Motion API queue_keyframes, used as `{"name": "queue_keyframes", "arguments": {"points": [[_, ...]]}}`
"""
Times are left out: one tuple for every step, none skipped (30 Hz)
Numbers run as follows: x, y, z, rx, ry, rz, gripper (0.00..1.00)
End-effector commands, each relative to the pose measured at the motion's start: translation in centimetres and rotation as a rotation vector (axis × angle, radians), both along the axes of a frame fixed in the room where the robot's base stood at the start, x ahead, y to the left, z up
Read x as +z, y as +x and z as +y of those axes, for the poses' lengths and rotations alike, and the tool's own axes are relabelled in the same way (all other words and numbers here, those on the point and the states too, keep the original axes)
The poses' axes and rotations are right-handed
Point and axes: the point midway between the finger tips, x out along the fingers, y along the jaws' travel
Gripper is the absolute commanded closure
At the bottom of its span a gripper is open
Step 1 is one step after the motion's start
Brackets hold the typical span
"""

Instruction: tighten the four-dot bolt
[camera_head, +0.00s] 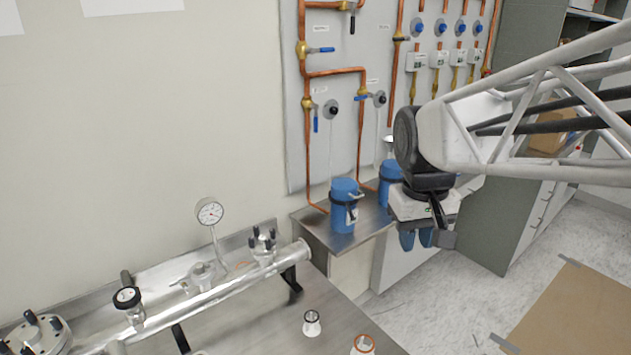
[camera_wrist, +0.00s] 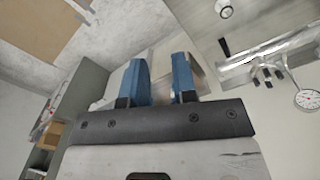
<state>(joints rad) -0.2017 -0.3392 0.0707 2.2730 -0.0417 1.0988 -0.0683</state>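My gripper (camera_head: 417,239) is in the air at the right, past the end of the steel bench and well away from the bolts. Its two blue fingers are apart with nothing between them, as the wrist view (camera_wrist: 160,78) also shows. A round metal flange (camera_head: 38,338) with several black-topped bolts lies at the lower left of the head view, partly cut off by the frame. A smaller fitting with black bolts (camera_head: 263,241) stands near the right end of the metal pipe (camera_head: 230,293). Dot marks are too small to see, so I cannot tell which bolt has four.
A dial gauge (camera_head: 210,213) rises behind the pipe. Two small flanged pieces (camera_head: 312,322) (camera_head: 363,345) stand on the bench (camera_head: 260,325). Blue canisters (camera_head: 344,205) stand by the copper-piped wall panel. A brown board (camera_head: 575,315) lies at the lower right.

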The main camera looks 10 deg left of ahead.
Motion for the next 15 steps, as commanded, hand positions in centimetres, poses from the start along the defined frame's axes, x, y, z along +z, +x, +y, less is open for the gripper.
{"name": "queue_keyframes", "arguments": {"points": [[0.1, 1.0, 1.0, 0.022, -0.005, 0.014, 0.74], [0.1, 1.6, 1.4, 0.035, -0.008, 0.023, 0.74], [0.3, 2.3, 2.2, 0.052, -0.012, 0.032, 0.74], [0.3, 2.8, 2.7, 0.063, -0.016, 0.04, 0.74], [0.3, 3.3, 3.2, 0.076, -0.019, 0.048, 0.74], [0.4, 4.0, 3.9, 0.092, -0.024, 0.057, 0.74], [0.4, 4.6, 4.5, 0.105, -0.027, 0.065, 0.74], [0.4, 5.1, 5.0, 0.118, -0.031, 0.072, 0.74], [0.4, 5.7, 5.8, 0.134, -0.036, 0.083, 0.74], [0.4, 6.2, 6.4, 0.147, -0.04, 0.09, 0.74], [0.4, 6.7, 7.0, 0.158, -0.043, 0.097, 0.74], [0.4, 7.4, 7.8, 0.175, -0.048, 0.107, 0.74], [0.3, 7.8, 8.4, 0.188, -0.051, 0.114, 0.74], [0.3, 8.3, 9.1, 0.199, -0.055, 0.122, 0.74], [0.2, 8.9, 9.9, 0.216, -0.06, 0.132, 0.74]]}}
